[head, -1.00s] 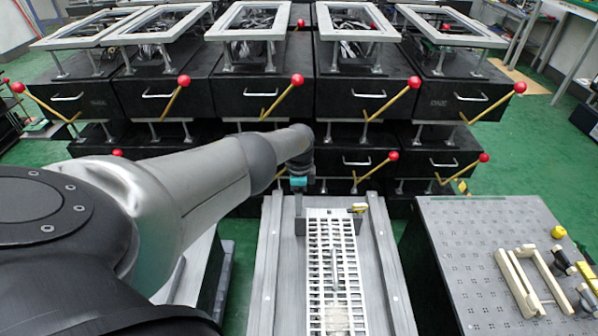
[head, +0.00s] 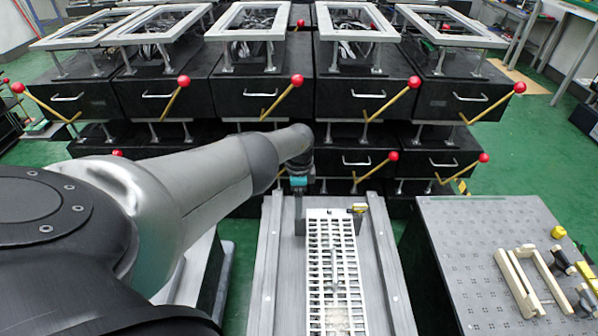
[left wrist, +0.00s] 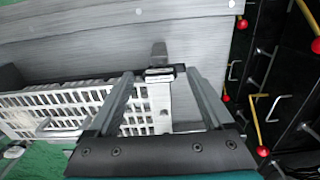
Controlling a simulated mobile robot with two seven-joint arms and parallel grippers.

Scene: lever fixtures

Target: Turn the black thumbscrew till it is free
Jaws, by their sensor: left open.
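My left gripper (left wrist: 162,98) is open in the left wrist view, its two grey fingers spread apart. Between the fingertips, a small dark piece with a light top edge (left wrist: 160,72) sits at the end of the white slotted panel (left wrist: 75,112); it may be the black thumbscrew, but it is too small to be sure. The fingers appear apart from it. In the head view the left gripper (head: 298,200) points down by the far left end of the slotted panel (head: 333,270). A small yellow and dark piece (head: 358,208) stands at the panel's far right corner. My right gripper is out of view.
The panel lies in a grey metal bed with raised side rails (head: 385,260). A perforated table (head: 470,250) at the right bears a cream handle frame (head: 518,285) and yellow and dark pieces. Black drawer units with red-knobbed levers (head: 298,80) stand behind.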

